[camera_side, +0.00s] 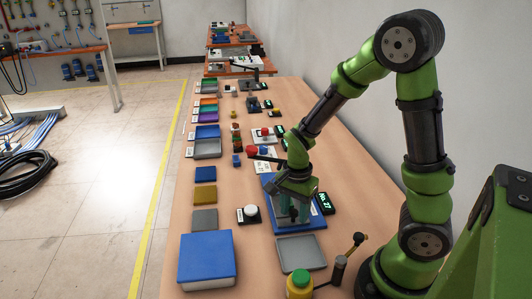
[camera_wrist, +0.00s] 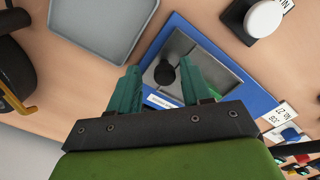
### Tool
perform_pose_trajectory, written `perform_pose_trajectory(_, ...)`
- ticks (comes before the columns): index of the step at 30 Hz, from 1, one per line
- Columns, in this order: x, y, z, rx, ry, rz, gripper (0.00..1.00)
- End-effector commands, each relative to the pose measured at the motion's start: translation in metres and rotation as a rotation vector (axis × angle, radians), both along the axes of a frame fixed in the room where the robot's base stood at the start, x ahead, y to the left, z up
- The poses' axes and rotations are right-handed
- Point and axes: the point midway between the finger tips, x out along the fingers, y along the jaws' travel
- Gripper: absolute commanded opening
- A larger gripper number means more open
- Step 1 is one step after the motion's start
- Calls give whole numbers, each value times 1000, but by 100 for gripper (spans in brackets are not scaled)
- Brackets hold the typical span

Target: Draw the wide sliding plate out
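A blue frame (camera_side: 308,224) lies on the table under my gripper, and it fills the middle of the wrist view (camera_wrist: 222,62). Inside it is a grey recessed surface (camera_wrist: 212,75), which I take for the wide sliding plate. A black round knob (camera_wrist: 164,73) stands on it. My gripper (camera_wrist: 158,70) has its two teal fingers apart, with the knob showing between them. I cannot tell whether either finger touches the knob. In the side view my gripper (camera_side: 293,211) points down over the frame and hides much of its inside.
A grey tray (camera_side: 300,253) lies just in front of the frame. A white round button on a black base (camera_side: 248,213) stands to the left. The No. 27 display (camera_side: 324,203) is at the right.

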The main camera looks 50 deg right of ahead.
Motion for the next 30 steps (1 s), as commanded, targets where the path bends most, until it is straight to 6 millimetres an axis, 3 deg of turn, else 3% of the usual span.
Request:
perform_pose_trajectory(8, 1, -1, 0, -3, -3, 1, 52)
perform_pose_trajectory(13, 2, -1, 12, -2, -7, 1, 52)
perform_pose_trajectory(30, 2, -2, 140, -3, -9, 0, 52)
